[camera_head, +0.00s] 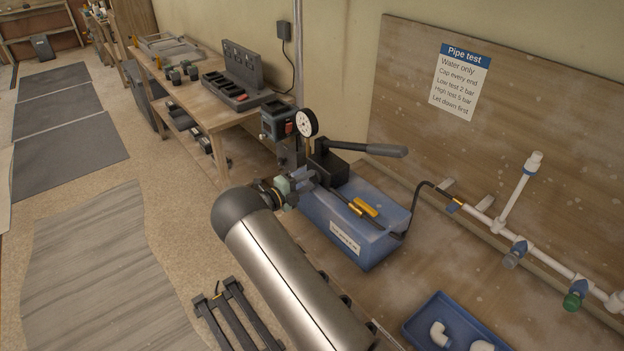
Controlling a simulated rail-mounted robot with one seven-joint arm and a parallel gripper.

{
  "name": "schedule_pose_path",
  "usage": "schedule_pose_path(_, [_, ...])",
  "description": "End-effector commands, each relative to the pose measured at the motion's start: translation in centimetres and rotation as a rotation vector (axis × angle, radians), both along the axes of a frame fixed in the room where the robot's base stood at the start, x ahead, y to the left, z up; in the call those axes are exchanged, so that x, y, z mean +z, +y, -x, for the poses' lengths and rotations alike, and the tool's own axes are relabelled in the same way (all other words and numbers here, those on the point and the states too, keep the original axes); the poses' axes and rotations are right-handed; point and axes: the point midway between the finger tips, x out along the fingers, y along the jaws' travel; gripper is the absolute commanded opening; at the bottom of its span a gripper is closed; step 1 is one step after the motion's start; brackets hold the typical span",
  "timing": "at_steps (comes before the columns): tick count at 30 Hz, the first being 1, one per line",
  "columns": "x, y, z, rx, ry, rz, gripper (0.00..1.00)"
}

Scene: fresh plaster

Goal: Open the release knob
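A test pump with a blue water tank (345,217) stands on the bench in the middle of the view. It carries a black pump block (329,165), a black lever (368,148) sticking out to the right, and a round white pressure gauge (307,123). Brass-yellow fittings (364,207) sit on top of the tank. My gripper (300,183) is at the left end of the pump, close beside the block. Its fingertips are too small and partly covered to tell whether they touch or hold anything. I cannot make out the release knob clearly.
A black hose (418,203) runs from the pump to white pipework (515,240) along the board. A blue tray (450,325) with white elbows lies at the front right. A workbench (205,107) with a charger rack stands behind left.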

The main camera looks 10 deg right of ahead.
Motion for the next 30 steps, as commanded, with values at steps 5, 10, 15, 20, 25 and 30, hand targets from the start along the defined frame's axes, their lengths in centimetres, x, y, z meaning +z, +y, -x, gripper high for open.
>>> schedule_pose_path(5, [0.0, 1.7, 0.6, 0.003, -0.001, 0.0, 0.36])
schedule_pose_path(10, [0.0, 3.5, 1.5, 0.002, -0.001, 0.0, 0.36])
schedule_pose_path(15, [0.1, 5.4, 2.4, 0.002, 0.0, -0.001, 0.36])
schedule_pose_path(20, [0.1, 7.1, 3.2, 0.002, -0.002, -0.001, 0.36])
schedule_pose_path(25, [0.0, 9.0, 4.0, 0.001, -0.002, -0.001, 0.36])
schedule_pose_path(30, [0.0, 10.5, 4.7, 0.001, -0.002, -0.001, 0.36])
